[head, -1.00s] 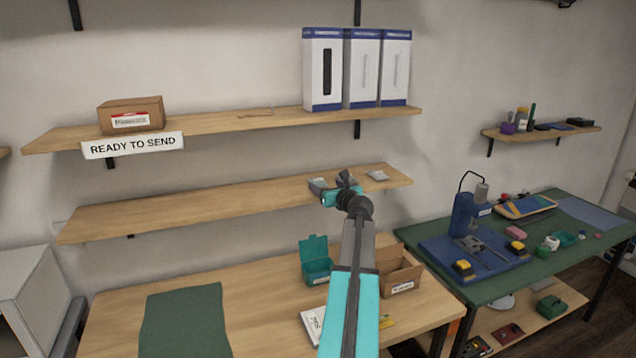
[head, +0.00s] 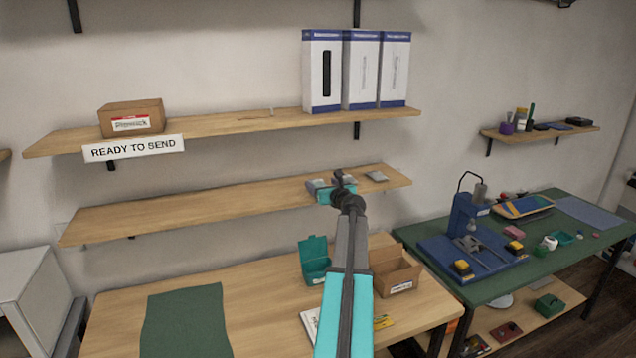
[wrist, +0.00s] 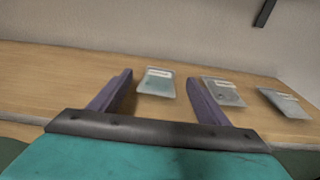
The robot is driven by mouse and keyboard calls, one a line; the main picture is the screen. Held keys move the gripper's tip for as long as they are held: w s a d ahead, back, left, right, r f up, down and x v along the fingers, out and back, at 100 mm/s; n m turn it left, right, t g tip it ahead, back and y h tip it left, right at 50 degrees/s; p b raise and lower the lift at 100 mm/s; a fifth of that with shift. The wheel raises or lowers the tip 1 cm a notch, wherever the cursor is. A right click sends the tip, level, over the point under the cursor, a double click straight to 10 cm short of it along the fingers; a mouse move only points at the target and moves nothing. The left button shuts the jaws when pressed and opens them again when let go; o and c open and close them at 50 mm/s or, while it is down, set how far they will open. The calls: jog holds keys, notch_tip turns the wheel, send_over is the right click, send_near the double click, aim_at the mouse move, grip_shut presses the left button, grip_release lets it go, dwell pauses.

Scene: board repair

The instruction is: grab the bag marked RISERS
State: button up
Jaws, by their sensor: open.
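Three small grey bags with pale labels lie in a row on the middle wooden shelf. In the wrist view the left bag (wrist: 157,82) lies ahead, between the lines of my fingers. The middle bag (wrist: 222,92) is just beyond the right finger, and the right bag (wrist: 287,103) is farther right. The label print is too small to read, so I cannot tell which is marked RISERS. My gripper (wrist: 159,79) is open and empty at the bags. In the head view it (head: 338,181) partly hides the bags; the right bag (head: 377,176) shows clear.
The middle shelf (head: 190,209) is bare to the left. The upper shelf (head: 230,122) above it holds a cardboard box (head: 132,118) and tall white boxes (head: 361,69). Below, the bench carries a teal box (head: 314,262) and an open carton (head: 397,272).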

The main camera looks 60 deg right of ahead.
jog(key=shift+x, duration=1.05)
jog(key=c, duration=1.2)
